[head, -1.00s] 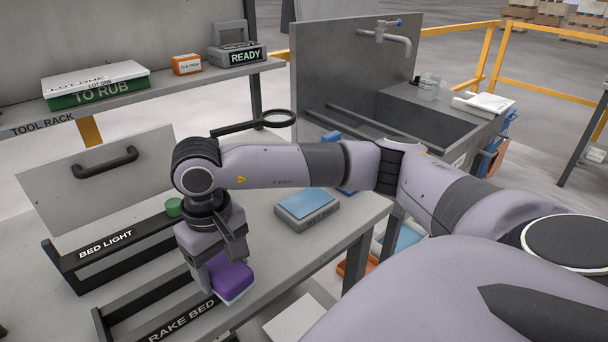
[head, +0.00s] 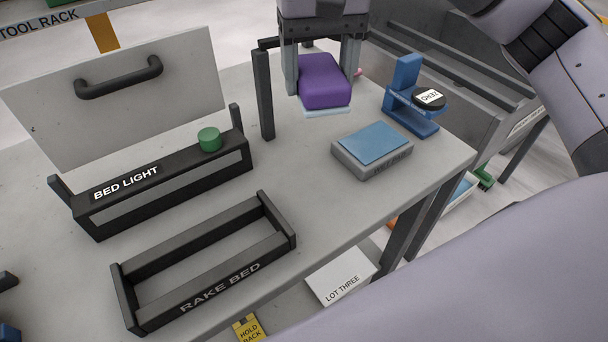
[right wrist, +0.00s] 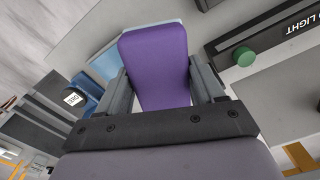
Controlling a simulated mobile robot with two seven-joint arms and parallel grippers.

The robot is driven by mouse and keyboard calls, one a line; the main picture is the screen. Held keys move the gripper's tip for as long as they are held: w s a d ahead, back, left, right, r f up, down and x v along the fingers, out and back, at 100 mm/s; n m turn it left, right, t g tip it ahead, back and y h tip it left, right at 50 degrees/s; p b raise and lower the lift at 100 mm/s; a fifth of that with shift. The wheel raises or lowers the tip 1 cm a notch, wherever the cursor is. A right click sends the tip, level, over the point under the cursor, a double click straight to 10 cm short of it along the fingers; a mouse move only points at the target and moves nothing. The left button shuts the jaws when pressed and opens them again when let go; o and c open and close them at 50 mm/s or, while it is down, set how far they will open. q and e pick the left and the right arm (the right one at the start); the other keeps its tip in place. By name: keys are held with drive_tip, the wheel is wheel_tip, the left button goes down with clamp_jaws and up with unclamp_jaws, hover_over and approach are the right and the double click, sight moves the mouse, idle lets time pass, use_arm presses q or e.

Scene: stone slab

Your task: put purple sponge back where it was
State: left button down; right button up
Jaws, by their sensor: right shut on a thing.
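The purple sponge (head: 324,82) has a pale blue-white underside and is held in my right gripper (head: 324,75), at the top of the head view. The fingers grip it from both sides, and it hangs above the back part of the bench. In the right wrist view the purple sponge (right wrist: 155,62) fills the space between the two fingers of the right gripper (right wrist: 158,85). My left gripper is not in view.
The empty RAKE BED frame (head: 210,268) is at the front of the bench. The BED LIGHT bar (head: 165,188) with a green knob (head: 209,139) stands behind it. A dark post (head: 263,95) stands close left of the gripper. A blue stand (head: 408,98) is at right.

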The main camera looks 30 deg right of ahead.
drive_tip(key=shift+f, duration=0.2)
wheel_tip(320, 180, down, 15)
drive_tip(key=shift+s+r+b, duration=0.1)
drive_tip(key=shift+b, duration=0.65)
wheel_tip(320, 180, down, 4)
drive_tip(key=shift+f, duration=0.1)
